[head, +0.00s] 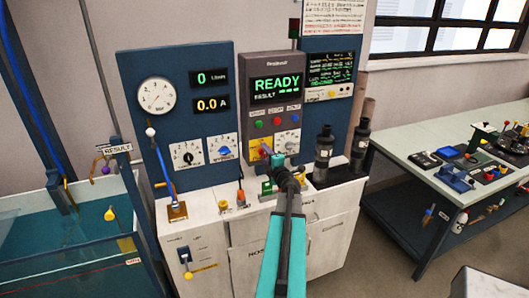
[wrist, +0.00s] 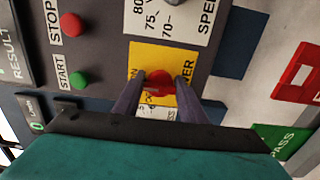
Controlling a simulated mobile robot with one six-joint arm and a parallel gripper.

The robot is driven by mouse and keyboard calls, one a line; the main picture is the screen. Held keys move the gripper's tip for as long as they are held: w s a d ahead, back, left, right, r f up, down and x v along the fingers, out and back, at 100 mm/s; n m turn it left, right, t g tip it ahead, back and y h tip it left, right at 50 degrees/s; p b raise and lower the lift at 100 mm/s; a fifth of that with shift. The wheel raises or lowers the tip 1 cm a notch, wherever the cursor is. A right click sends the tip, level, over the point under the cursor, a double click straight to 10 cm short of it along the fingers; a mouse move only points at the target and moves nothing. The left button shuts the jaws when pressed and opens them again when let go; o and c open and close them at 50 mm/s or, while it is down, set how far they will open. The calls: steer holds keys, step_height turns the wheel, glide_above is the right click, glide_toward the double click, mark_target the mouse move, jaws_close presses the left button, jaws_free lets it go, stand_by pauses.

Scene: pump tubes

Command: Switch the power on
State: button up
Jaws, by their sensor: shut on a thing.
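The red power knob (wrist: 160,75) sits on a yellow plate (wrist: 142,53) with partly hidden black lettering. In the head view the yellow plate (head: 254,147) is low on the grey control box (head: 274,92). My gripper (wrist: 158,86) is at the plate, its two dark fingers on either side of the knob and shut on it. In the head view my gripper (head: 272,156) hides the knob. The box's screen (head: 277,85) reads READY. The small readouts show 0 and 0.0 A.
A green START button (wrist: 78,79) and red STOP button (wrist: 72,24) are near the plate, with a speed dial (head: 287,145) beside it. Dark cylinders (head: 324,150) stand right on the white cabinet. A water tank (head: 70,250) is left, a cluttered bench (head: 420,140) right.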

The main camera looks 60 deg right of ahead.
steer(key=shift+w+r, duration=0.1)
steer(key=shift+r, duration=0.05)
steer(key=o, duration=1.1)
steer(key=shift+c, duration=0.2)
steer(key=b+v, duration=0.1)
steer(key=v, duration=1)
steer(key=shift+a, duration=0.15)
steer(key=p+v, duration=0.2)
steer(key=p, duration=0.3)
steer(key=shift+s+a+p, duration=0.15)
steer(key=shift+s+p, duration=0.2)
steer(key=shift+p, duration=0.1)
stand_by(0.6)
